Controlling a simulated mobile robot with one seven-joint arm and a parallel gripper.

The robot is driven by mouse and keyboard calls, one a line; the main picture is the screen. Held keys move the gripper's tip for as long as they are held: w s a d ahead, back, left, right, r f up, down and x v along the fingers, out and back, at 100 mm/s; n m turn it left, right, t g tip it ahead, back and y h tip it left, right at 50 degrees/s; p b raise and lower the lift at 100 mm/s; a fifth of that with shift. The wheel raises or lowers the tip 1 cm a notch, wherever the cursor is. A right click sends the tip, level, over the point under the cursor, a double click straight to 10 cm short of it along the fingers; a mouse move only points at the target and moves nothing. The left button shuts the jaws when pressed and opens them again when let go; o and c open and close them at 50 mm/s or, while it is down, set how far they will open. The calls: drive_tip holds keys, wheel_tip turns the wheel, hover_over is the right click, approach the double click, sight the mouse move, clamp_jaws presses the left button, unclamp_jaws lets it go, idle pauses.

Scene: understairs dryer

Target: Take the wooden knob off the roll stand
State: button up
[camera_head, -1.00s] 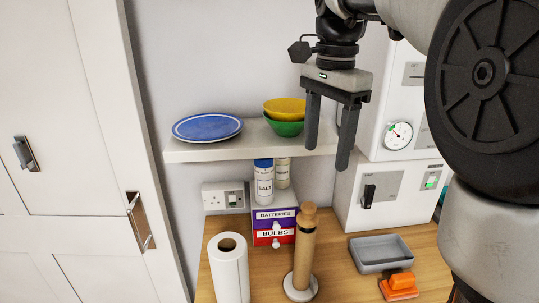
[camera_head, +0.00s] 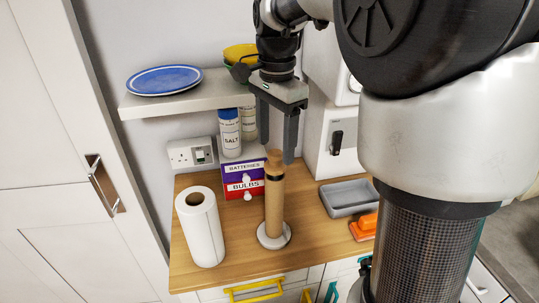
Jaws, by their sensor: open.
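The roll stand (camera_head: 274,205) is upright on the wooden counter, with a brown cardboard tube around its post and a pale round base (camera_head: 273,237). The wooden knob (camera_head: 274,160) sits on top of it, with a dark ring just below. My gripper (camera_head: 276,150) points down, its two dark fingers apart and empty. In the picture the fingers are on either side of the knob's top and partly overlap the area behind it. I cannot tell the exact depth between fingers and knob.
A white paper roll (camera_head: 200,227) stands left of the stand. Labelled drawers (camera_head: 243,178) and a salt jar (camera_head: 230,133) are behind. A grey tray (camera_head: 348,197) and an orange object (camera_head: 364,226) lie right. A shelf (camera_head: 175,103) with a blue plate (camera_head: 165,80) is above.

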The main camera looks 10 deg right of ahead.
sight(275, 152)
wheel_tip(275, 152, down, 4)
drive_tip(key=shift+r, duration=0.1)
drive_tip(key=c, duration=1.1)
